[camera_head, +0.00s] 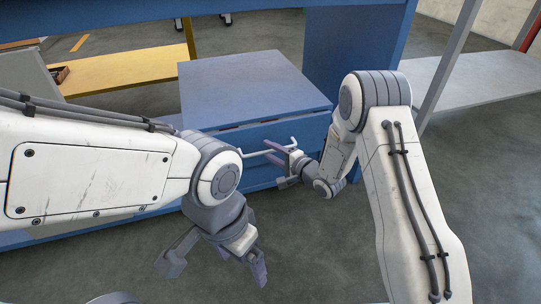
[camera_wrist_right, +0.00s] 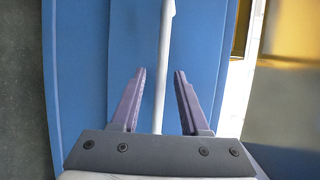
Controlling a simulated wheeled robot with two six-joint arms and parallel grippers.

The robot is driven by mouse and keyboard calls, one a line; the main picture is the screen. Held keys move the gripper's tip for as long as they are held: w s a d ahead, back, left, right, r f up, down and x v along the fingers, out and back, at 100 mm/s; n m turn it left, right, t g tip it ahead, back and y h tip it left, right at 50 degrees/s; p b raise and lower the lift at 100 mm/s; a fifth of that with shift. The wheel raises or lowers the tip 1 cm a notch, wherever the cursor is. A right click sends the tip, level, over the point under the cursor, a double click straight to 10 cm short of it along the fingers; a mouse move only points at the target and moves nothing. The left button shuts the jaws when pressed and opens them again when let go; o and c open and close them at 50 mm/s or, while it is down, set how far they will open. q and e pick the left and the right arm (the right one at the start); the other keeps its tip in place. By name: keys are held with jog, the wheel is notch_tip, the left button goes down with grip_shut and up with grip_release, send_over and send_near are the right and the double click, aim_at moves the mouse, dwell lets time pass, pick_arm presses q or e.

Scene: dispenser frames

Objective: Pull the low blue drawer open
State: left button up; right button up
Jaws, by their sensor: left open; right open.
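The low blue drawer unit (camera_head: 205,85) stands in the middle of the head view, with a flat top and a blue front below it. A pale bar handle (camera_head: 250,153) runs across the front, which looks shut. My right gripper (camera_head: 279,153) is open at this handle. In the right wrist view the handle (camera_wrist_right: 165,45) passes between the two separated fingers (camera_wrist_right: 160,71), with gaps on both sides, against the blue front (camera_wrist_right: 85,70). My left gripper (camera_head: 222,268) is open and empty over the floor, lower in the head view. My arms hide parts of the front.
A yellow shelf (camera_head: 120,72) lies behind at the left. A blue upright (camera_head: 335,45) stands behind the drawer unit, and a pale shelf (camera_head: 490,85) is at the right. The grey floor (camera_head: 310,250) in front is clear between my arms.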

jog(key=shift+w, duration=0.1)
grip_shut()
dwell(1.4)
